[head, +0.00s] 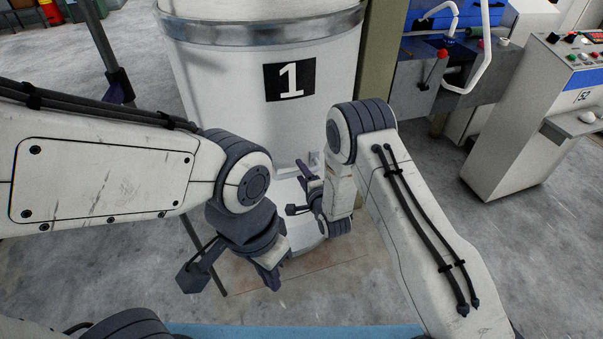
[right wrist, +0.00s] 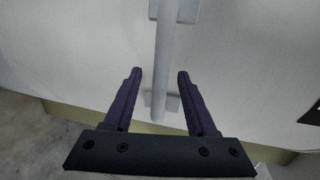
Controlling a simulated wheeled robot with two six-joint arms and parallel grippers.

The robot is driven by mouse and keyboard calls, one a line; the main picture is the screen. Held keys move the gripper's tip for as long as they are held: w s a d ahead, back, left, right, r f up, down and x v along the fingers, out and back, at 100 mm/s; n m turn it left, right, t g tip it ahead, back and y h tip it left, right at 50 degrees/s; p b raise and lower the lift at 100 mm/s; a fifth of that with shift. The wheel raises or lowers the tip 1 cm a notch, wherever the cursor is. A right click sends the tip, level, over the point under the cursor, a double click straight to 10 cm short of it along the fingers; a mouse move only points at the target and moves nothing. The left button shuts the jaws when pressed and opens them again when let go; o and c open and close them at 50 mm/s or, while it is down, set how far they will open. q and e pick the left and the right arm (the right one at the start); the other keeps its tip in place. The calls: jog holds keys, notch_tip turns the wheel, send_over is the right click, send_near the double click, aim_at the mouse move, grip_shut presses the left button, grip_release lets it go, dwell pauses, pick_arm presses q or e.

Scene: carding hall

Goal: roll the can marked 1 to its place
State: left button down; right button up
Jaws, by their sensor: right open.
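The can marked 1 (head: 232,75) is a large white upright cylinder with a metal band near its top and a black square bearing a white 1. My right gripper (head: 300,190) is at the can's lower front. In the right wrist view, my right gripper (right wrist: 158,75) is open, its purple fingers on either side of a pale vertical bar handle (right wrist: 162,50) on the can's wall. The fingers look apart from the bar. My arms hide much of the can's base.
A grey control cabinet (head: 512,140) with buttons stands at the right. A blue and white machine with a white tube (head: 487,60) is behind it. An olive post (head: 378,60) rises just right of the can. Grey concrete floor (head: 510,260) is open at the lower right.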

jog(key=shift+w+a, duration=0.1)
jog(key=shift+w, duration=0.1)
grip_shut()
jog(key=shift+f, duration=0.1)
dwell(1.3)
